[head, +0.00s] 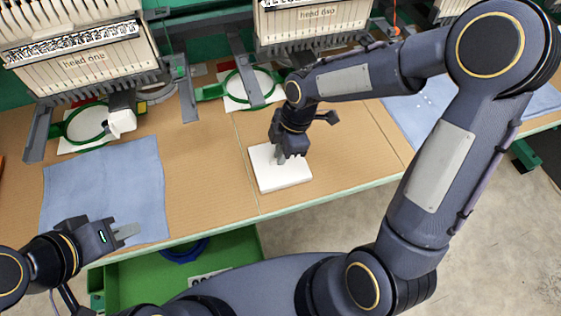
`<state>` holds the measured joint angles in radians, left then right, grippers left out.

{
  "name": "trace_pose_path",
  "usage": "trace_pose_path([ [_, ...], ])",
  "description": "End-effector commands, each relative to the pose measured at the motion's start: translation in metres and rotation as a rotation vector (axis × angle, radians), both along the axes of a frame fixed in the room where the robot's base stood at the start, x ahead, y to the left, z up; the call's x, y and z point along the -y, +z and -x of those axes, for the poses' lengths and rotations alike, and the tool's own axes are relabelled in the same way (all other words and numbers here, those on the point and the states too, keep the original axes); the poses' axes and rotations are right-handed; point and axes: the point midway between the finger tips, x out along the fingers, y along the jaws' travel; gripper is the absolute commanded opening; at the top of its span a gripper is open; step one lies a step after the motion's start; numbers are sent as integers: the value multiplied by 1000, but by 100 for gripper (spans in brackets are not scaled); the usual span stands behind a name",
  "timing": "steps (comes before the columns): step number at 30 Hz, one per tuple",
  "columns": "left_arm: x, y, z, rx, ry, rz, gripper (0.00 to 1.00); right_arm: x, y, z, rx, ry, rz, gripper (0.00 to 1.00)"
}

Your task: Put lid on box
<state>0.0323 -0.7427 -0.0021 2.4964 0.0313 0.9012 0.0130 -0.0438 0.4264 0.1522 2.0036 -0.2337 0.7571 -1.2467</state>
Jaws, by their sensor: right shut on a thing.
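A flat white box (284,180) sits on the brown tabletop near its front edge, at the middle of the head view. Its top looks closed and flat, but I cannot make out a seam between lid and box. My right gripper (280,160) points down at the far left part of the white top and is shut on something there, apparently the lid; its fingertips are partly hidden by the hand. My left gripper (128,233) is at lower left, over the blue cloth's front edge, apart from the box. Its fingers overlap, so I cannot see a gap.
Embroidery heads (82,58) overhang the table's back. Green hoops (86,123) lie beneath them. A blue cloth (105,185) covers the left of the table; another (405,110) lies right. Bare tabletop (205,165) lies left of the box. A green bin (140,280) is below.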

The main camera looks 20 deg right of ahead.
Motion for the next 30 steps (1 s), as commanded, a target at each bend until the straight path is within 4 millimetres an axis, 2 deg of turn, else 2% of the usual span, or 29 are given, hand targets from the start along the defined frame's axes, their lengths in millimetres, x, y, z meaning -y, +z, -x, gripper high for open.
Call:
trace_pose_path([
  [3,0,11,0,0,0,0,20,0,13,0,1,0,0,0],
  [18,0,42,0,0,0,0,20,0,53,0,1,0,0,0],
  [30,0,42,0,0,0,0,20,0,55,0,1,0,0,0],
])
